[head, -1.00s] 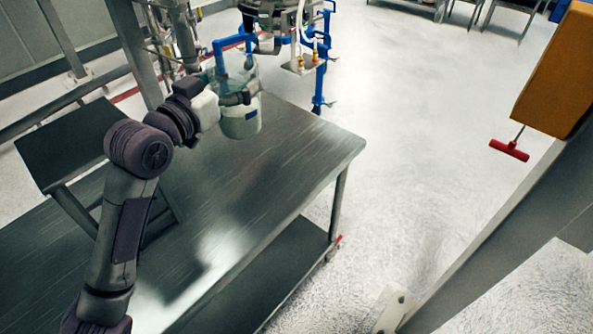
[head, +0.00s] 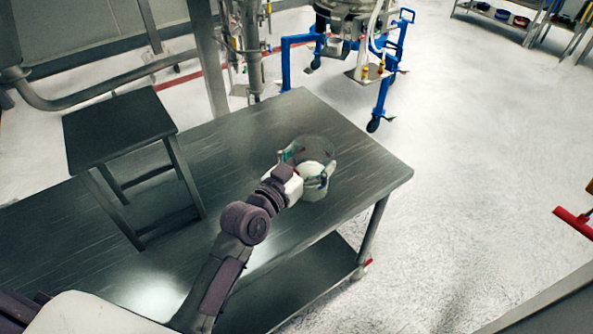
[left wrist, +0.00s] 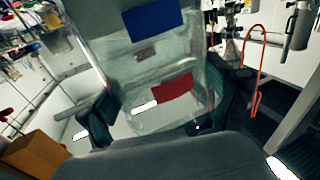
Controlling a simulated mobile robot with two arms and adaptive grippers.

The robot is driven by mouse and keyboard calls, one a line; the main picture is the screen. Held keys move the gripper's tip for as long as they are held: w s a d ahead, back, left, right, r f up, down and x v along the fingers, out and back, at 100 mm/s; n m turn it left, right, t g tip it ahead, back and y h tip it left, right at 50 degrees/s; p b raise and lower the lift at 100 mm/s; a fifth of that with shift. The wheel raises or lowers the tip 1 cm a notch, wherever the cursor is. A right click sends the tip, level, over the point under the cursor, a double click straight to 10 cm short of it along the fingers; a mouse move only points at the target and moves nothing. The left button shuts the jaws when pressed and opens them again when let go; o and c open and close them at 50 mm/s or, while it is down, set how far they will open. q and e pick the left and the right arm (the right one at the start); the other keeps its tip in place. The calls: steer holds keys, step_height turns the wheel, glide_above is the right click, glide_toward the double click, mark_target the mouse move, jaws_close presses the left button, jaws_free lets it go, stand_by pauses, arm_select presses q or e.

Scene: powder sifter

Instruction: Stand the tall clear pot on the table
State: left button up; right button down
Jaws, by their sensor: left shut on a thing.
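The tall clear pot (head: 318,150) is see-through with a pale tint, and shows over the far right part of the metal table (head: 250,125) in the head view. My left gripper (head: 307,172) is shut on its side. In the left wrist view the pot (left wrist: 140,65) fills the middle, with a blue patch and a red patch on it. The fingers of my left gripper (left wrist: 168,108) lie on either side of its wall. I cannot tell whether its base touches the tabletop. My right gripper is not in view.
A dark stool-like stand (head: 118,125) rises at the table's left part. Blue-legged equipment (head: 385,75) stands on the floor behind the table. A red-headed tool (head: 575,221) is at the right edge. The tabletop around the pot is clear.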

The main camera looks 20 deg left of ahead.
arm_select(q)
steer(key=w+a+f, duration=0.2)
steer(key=a+f, duration=0.2)
steer(key=f, duration=0.3)
steer(key=shift+w+a+b, duration=0.15)
steer(key=shift+a+b, duration=0.2)
steer(key=shift+b, duration=0.1)
steer(key=shift+f, duration=0.1)
steer(key=o, duration=1.5)
steer(key=shift+f, duration=0.1)
steer(key=b+v, duration=0.2)
steer(key=v, duration=1)
